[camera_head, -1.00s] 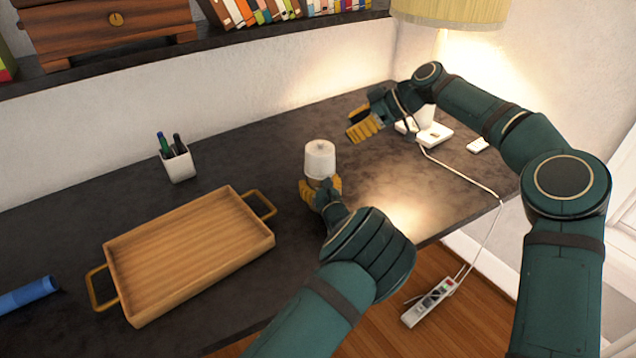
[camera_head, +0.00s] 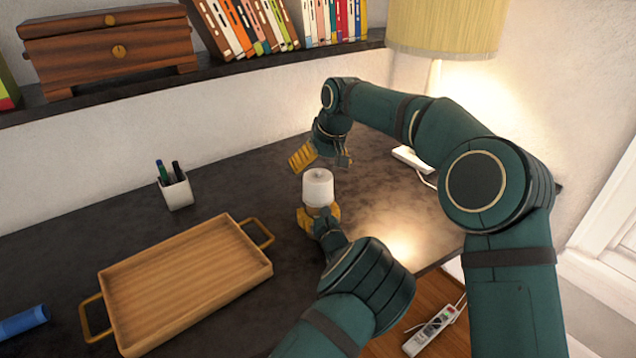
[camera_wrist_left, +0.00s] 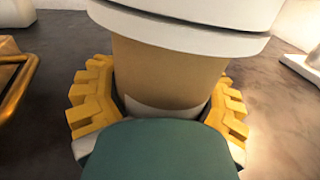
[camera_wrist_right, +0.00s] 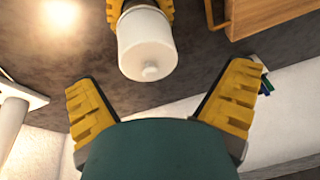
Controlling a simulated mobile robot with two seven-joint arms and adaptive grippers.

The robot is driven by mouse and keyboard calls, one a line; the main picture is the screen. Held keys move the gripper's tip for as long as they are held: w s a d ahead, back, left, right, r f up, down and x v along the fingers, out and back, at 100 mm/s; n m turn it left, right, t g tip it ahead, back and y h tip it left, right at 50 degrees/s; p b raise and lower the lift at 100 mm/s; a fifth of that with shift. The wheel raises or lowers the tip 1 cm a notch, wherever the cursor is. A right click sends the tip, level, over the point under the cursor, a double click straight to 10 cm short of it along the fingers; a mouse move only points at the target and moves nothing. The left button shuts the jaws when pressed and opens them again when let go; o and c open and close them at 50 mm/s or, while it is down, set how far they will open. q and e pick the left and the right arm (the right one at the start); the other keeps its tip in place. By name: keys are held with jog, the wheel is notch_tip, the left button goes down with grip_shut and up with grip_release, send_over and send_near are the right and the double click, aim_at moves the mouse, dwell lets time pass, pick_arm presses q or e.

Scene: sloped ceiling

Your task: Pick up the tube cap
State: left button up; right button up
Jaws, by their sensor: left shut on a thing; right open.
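The tube cap (camera_head: 318,188) is a white cylinder with a small knob on top. It sits on a tan tube body (camera_wrist_left: 165,75), upright on the dark table. My left gripper (camera_head: 318,220) is shut around the tube body below the cap; its yellow fingers show on both sides in the left wrist view (camera_wrist_left: 160,105). My right gripper (camera_head: 320,160) is open and empty, just above and behind the cap. In the right wrist view, the cap (camera_wrist_right: 147,45) lies beyond the spread fingers (camera_wrist_right: 162,95) and apart from them.
A wooden tray (camera_head: 190,272) with metal handles lies to the left. A pen cup (camera_head: 175,190) stands behind it. A blue roll (camera_head: 22,322) is at the far left. A lamp (camera_head: 445,25) and a white box (camera_head: 412,158) are at the right. A shelf (camera_head: 230,68) runs above the table.

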aim_at(318, 176)
jog(key=shift+s+a+r+m+h, duration=0.1)
jog(key=shift+a+r+m+h, duration=0.3)
jog(key=shift+m, duration=0.3)
jog(key=shift+s+a+r+m+t+h, duration=0.1)
jog(key=shift+r+m+t+h, duration=0.55)
jog(key=shift+r+m, duration=0.4)
jog(key=f+m, duration=0.1)
jog(key=w+f, duration=0.1)
jog(key=f, duration=0.1)
jog(key=w+f+m+t+h, duration=0.1)
jog(key=shift+w+f+m, duration=0.2)
jog(key=shift+f+m, duration=0.15)
jog(key=shift+f, duration=0.05)
jog(key=shift+s+d+x, duration=0.1)
jog(key=shift+x, duration=1.2)
jog(key=shift+s+d+x, duration=0.1)
jog(key=shift+d+x, duration=0.05)
jog(key=shift+x, duration=1.2)
jog(key=c, duration=0.5)
jog(key=shift+c, duration=0.2)
